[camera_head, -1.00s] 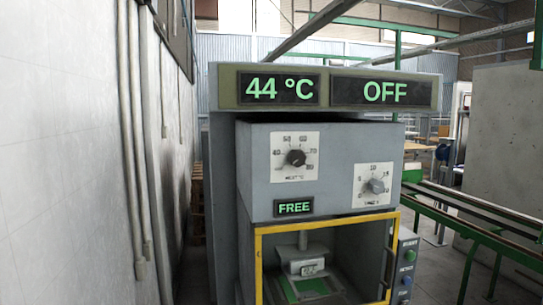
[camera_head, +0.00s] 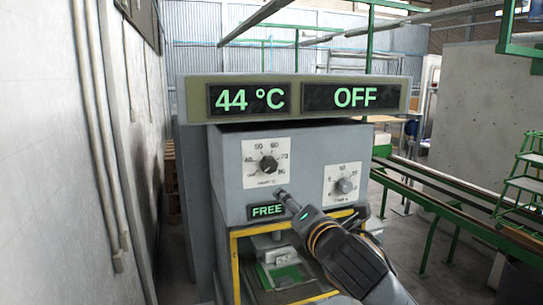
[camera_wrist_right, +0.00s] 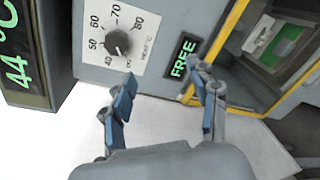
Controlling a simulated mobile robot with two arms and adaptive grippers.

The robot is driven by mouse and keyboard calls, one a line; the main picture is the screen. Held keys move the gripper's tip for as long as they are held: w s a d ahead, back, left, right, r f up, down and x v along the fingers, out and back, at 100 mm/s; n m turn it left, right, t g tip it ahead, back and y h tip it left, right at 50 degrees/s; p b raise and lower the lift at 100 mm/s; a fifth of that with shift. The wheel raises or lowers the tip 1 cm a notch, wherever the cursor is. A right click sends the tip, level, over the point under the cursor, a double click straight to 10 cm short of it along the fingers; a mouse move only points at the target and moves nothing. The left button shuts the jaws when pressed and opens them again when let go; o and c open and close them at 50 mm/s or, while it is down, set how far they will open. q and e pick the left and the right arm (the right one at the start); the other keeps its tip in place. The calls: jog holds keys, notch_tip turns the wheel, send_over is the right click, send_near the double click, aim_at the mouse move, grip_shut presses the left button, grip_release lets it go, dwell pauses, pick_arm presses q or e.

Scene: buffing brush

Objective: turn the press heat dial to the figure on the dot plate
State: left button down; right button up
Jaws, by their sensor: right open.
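The black heat dial (camera_head: 268,165) is on a white scale plate with figures around it, on the grey press front. It also shows in the right wrist view (camera_wrist_right: 118,42); its pointer direction is hard to read. The display (camera_head: 249,98) above reads 44 °C. My right gripper (camera_head: 284,196) is just below the dial and apart from it. In the right wrist view its two blue-padded fingers (camera_wrist_right: 163,78) are spread and empty, below and to the right of the dial. I cannot make out a dot plate. My left gripper is not in view.
A second, grey dial (camera_head: 344,187) sits right of the heat dial. A FREE sign (camera_head: 267,210) is close to my right gripper. Below is the press opening with a yellow frame (camera_head: 235,265). An OFF display (camera_head: 355,97) is above. A white wall (camera_head: 60,170) stands at left.

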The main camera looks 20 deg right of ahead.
aim_at(271, 166)
jog(key=s+a+r+n+t, duration=0.1)
jog(key=s+r+n, duration=0.1)
jog(key=s+r, duration=0.3)
jog(key=w+p, duration=0.2)
jog(key=w, duration=0.3)
jog(key=w+p, duration=0.1)
jog(key=w, duration=0.3)
jog(key=w+r+p, duration=0.1)
jog(key=w+p, duration=0.1)
jog(key=w, duration=0.3)
jog(key=shift+w+a+p, duration=0.25)
jog(key=shift+w+p, duration=0.05)
jog(key=shift+c, duration=0.5)
jog(key=c, duration=1.1)
